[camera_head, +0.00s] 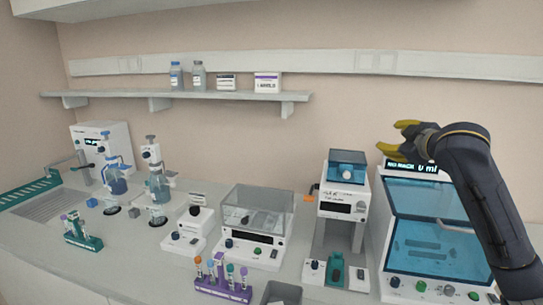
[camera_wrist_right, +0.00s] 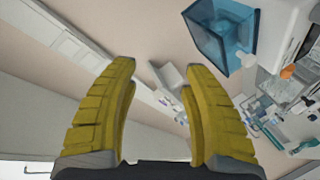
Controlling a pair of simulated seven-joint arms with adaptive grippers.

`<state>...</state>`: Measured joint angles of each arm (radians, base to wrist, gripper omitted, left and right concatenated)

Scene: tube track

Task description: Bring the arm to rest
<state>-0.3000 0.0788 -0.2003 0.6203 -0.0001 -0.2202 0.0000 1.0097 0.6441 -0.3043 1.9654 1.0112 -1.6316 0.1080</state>
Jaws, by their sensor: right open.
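My right arm comes in from the right in the head view. Its yellow-fingered gripper (camera_head: 396,139) is raised above the bench, in front of the top of the blue-lidded machine, and points left. In the right wrist view the two yellow fingers of the gripper (camera_wrist_right: 158,110) stand wide apart with nothing between them. My left gripper shows in neither view.
A purple rack (camera_head: 225,290) and a green rack (camera_head: 84,241) hold several tubes. A blue-lidded machine (camera_head: 432,250) stands below my right arm, beside a tall white device (camera_head: 341,208). A clear-lidded box (camera_head: 256,213) stands mid-bench. A shelf (camera_head: 130,95) carries bottles and boxes.

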